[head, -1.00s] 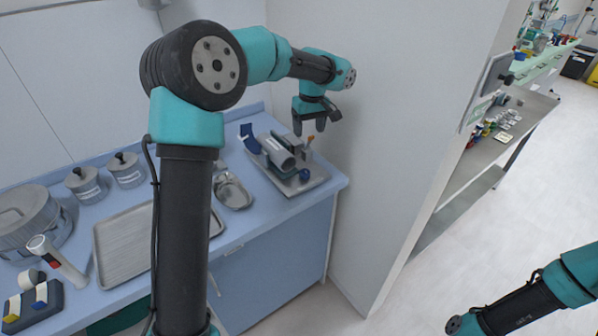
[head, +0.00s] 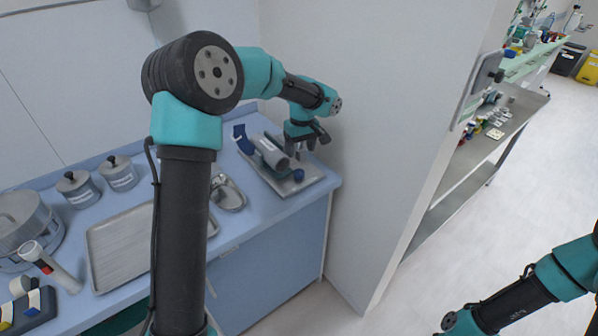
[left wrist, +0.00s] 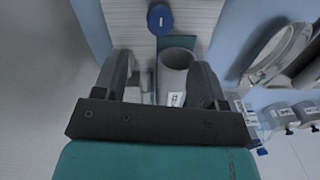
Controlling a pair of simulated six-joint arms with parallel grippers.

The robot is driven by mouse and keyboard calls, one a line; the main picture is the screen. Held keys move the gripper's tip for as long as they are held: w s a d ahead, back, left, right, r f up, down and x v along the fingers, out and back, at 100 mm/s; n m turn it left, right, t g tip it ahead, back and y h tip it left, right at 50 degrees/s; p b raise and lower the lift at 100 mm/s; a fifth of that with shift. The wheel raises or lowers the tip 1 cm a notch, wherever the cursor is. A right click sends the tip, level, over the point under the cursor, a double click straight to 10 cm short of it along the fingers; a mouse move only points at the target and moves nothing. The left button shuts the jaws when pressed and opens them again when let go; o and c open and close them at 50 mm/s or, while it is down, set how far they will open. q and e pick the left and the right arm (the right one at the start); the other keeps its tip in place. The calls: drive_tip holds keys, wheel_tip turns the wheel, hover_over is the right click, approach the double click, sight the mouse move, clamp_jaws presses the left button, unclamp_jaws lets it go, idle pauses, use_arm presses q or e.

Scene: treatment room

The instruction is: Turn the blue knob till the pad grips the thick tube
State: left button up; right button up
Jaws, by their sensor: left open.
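The blue knob (head: 298,175) sits at the front right of a small fixture on a metal tray (head: 312,178); it also shows at the top of the left wrist view (left wrist: 160,18). The thick grey tube (head: 271,153) lies tilted in the fixture, and its round open end (left wrist: 178,57) shows in the left wrist view. My left gripper (head: 302,147) is open and empty above the fixture's back right. In the left wrist view its fingers (left wrist: 160,85) appear on either side of the tube's end, with the knob beyond them. I cannot make out the pad.
A blue piece (head: 242,138) stands at the tray's back left. A kidney dish (head: 230,205), a large metal tray (head: 120,250) and two lidded pots (head: 118,172) share the counter. A wall (head: 375,150) rises close to the right of my left gripper.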

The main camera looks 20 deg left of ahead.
sight(299, 171)
use_arm(q)
drive_tip(key=f, duration=0.9)
drive_tip(key=shift+s+a+f, duration=0.15)
drive_tip(key=shift+s+f, duration=0.05)
drive_tip(key=shift+f, duration=0.2)
drive_tip(key=shift+c, duration=0.3)
drive_tip(key=c, duration=0.9)
drive_tip(key=shift+o, duration=0.2)
